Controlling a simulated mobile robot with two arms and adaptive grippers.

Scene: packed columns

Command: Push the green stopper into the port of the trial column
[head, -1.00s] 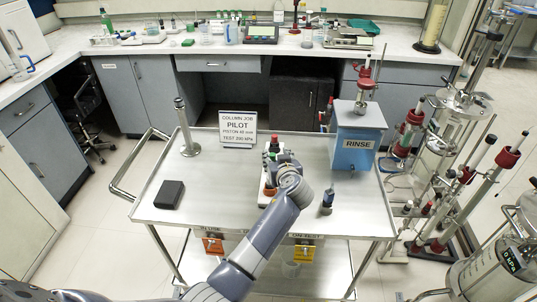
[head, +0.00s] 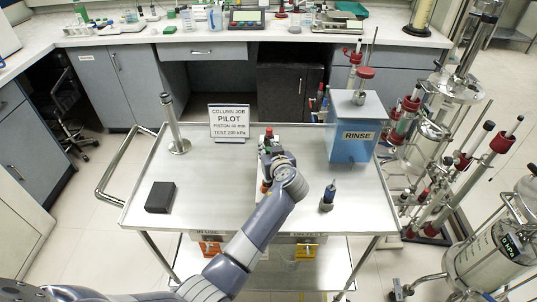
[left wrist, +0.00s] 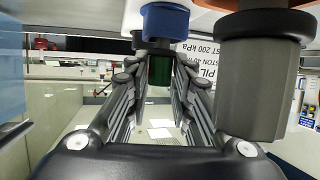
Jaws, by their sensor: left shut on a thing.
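My left gripper (head: 268,154) is over the white stand (head: 264,178) on the steel cart, its fingertips largely hidden in the head view by the wrist. In the left wrist view the fingers (left wrist: 155,85) flank the dark green stopper (left wrist: 160,70) and are shut on it. A blue cylindrical part (left wrist: 165,20) adjoins the stopper at the picture's top; I cannot tell whether they are joined. A grey ribbed cylinder (left wrist: 251,85) with a black collar stands close beside the right finger. I cannot make out the trial column or its port for certain. My right gripper is not visible.
The cart (head: 220,205) also holds a black box (head: 160,197), a metal post (head: 174,130), a PILOT sign (head: 230,121), a small dark bottle (head: 327,199) and a blue RINSE tank (head: 356,131). Glass columns crowd the right.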

